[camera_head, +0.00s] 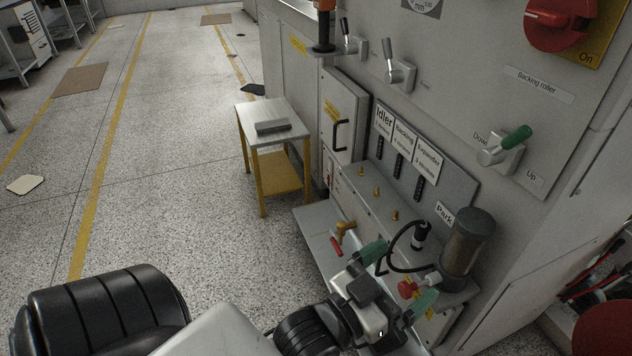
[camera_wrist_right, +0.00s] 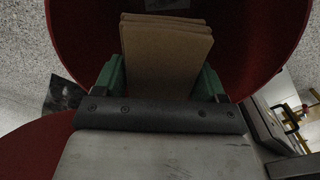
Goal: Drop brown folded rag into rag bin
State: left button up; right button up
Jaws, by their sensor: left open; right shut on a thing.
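The brown folded rag (camera_wrist_right: 166,58) is in the right wrist view, its layered edge at the top. My right gripper (camera_wrist_right: 160,82) is shut on it, with a green finger at each side. Behind the rag is the dark red inside of a round bin (camera_wrist_right: 75,35), and the rag is over its opening. I cannot tell how deep the rag is. My left gripper (camera_head: 398,278) is open and empty in the head view, its green fingertips apart over the grey machine ledge. My right gripper and the rag are not in the head view.
A red rounded surface (camera_head: 606,330) shows at the lower right of the head view. The machine panel (camera_head: 480,75) with levers fills the right. A small yellow-legged table (camera_head: 258,112) stands beside it. The speckled floor at left is mostly clear.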

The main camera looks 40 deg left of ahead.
jog(key=shift+f+b, duration=0.45)
jog(key=shift+b, duration=0.05)
pick_arm(q)
jog(key=shift+s+d+r+t+h, duration=0.1)
jog(key=shift+s+r+t+h, duration=0.2)
jog(key=shift+r+t, duration=0.5)
jog(key=shift+s+d+r+t+h, duration=0.1)
jog(key=shift+s+r+t+h, duration=0.2)
jog(key=shift+r+t, duration=0.45)
jog(key=shift+s+r+t+h, duration=0.2)
jog(key=shift+s+r+t, duration=0.15)
jog(key=shift+r+t, duration=0.45)
pick_arm(e)
jog(key=shift+f, duration=0.1)
jog(key=o, duration=1)
